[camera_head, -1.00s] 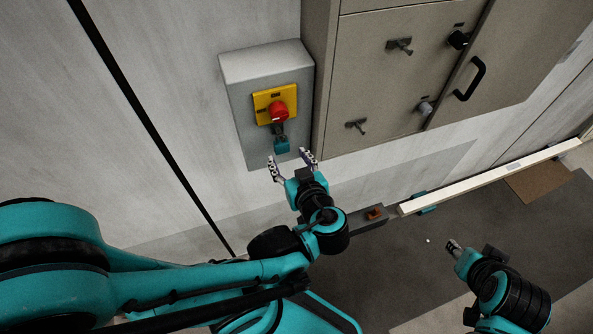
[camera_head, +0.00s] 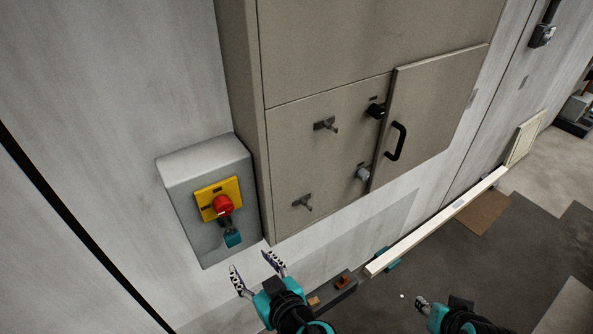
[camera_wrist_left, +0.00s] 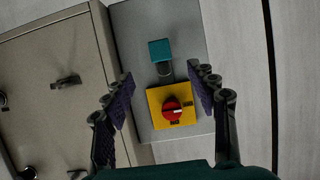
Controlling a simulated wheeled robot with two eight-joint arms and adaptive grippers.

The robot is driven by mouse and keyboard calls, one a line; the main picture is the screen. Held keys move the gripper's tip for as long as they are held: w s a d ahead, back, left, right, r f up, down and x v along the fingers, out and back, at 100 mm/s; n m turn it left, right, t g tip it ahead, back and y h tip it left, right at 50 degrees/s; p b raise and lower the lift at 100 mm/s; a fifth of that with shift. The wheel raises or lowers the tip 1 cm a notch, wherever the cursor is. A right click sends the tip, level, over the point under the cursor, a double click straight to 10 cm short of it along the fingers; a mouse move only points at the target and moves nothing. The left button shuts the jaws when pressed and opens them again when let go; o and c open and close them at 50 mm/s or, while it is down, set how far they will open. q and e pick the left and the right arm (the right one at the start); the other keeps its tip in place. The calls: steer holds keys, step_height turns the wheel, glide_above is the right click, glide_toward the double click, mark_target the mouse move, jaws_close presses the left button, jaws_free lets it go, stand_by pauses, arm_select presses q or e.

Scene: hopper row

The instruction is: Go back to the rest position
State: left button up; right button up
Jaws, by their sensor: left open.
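My left gripper (camera_head: 257,274) is open and empty, in front of the wall just below the grey switch box (camera_head: 178,172). The box carries a yellow plate with a red rotary knob (camera_head: 223,205), and a teal padlock (camera_head: 233,238) hangs below the knob. In the left wrist view, the knob (camera_wrist_left: 172,110) and padlock (camera_wrist_left: 160,51) show between the open fingers (camera_wrist_left: 160,95), apart from them. My right gripper (camera_head: 422,305) is at the bottom edge of the head view; its finger gap is too small to make out.
A beige cabinet (camera_head: 300,160) with latches and a black-handled door (camera_head: 430,115) stands right of the box. A pale beam (camera_head: 437,222) runs low along the wall. A dark ledge with an orange piece (camera_head: 342,282) lies near the left gripper. The grey floor (camera_head: 480,265) is open.

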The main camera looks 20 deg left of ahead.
arm_select(q)
steer(key=w+d+f+m+h+b, duration=0.2)
steer(key=f+m+h+b, duration=0.3)
steer(key=f+b, duration=0.3)
steer(key=w+d+f+m+g+h+b, duration=0.1)
steer(key=w+f+m+h+b, duration=0.1)
steer(key=f+m+h+b, duration=0.3)
step_height(320, 180, down, 6)
steer(key=b, duration=0.3)
steer(key=shift+w+d+f+h, duration=0.2)
steer(key=shift+w+d+h, duration=0.1)
steer(key=shift+w+d, duration=0.05)
